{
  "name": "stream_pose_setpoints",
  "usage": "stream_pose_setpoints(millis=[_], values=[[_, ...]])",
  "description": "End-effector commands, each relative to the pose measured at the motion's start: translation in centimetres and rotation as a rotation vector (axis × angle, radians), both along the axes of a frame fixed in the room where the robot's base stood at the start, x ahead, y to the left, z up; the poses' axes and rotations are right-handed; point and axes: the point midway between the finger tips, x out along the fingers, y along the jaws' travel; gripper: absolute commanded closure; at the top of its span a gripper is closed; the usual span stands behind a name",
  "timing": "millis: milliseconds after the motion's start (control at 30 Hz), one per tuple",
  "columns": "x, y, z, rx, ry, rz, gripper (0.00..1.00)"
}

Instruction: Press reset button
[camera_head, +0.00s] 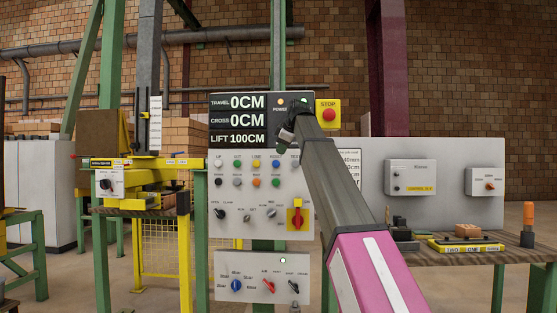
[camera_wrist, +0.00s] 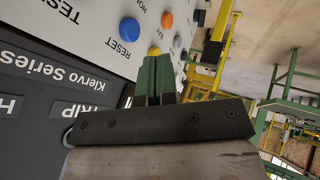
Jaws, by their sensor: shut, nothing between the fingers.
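The control panel (camera_head: 255,220) stands in front of me. A blue button (camera_head: 276,163) sits in its top row of buttons. In the wrist view a blue button (camera_wrist: 129,30) has the label RESET beside it. My gripper (camera_head: 286,137) is in front of the panel's upper right, above the blue button in the head view. In the wrist view my gripper (camera_wrist: 156,62) shows its green fingers shut together with nothing between them. The fingertips are near the RESET button but to one side of it, nearer a yellow round part (camera_wrist: 154,50). Whether the tips touch the panel cannot be told.
A display (camera_head: 237,120) reads TRAVEL 0CM, CROSS 0CM, LIFT 100CM. A red STOP button (camera_head: 328,115) on yellow is right of it. A red-and-yellow rotary switch (camera_head: 297,217) is lower on the panel. An orange button (camera_wrist: 166,20) and a grey button (camera_wrist: 177,42) lie near RESET.

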Motion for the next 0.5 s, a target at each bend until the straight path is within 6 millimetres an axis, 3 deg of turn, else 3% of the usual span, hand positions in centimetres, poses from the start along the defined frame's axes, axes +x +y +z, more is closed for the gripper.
stream_pose_setpoints(millis=[200, 500], values=[[-1.4, -1.0, 2.2, 0.0, 0.0, 0.0, 1.0], [-1.8, -1.3, 2.8, 0.0, 0.001, 0.0, 1.0]])
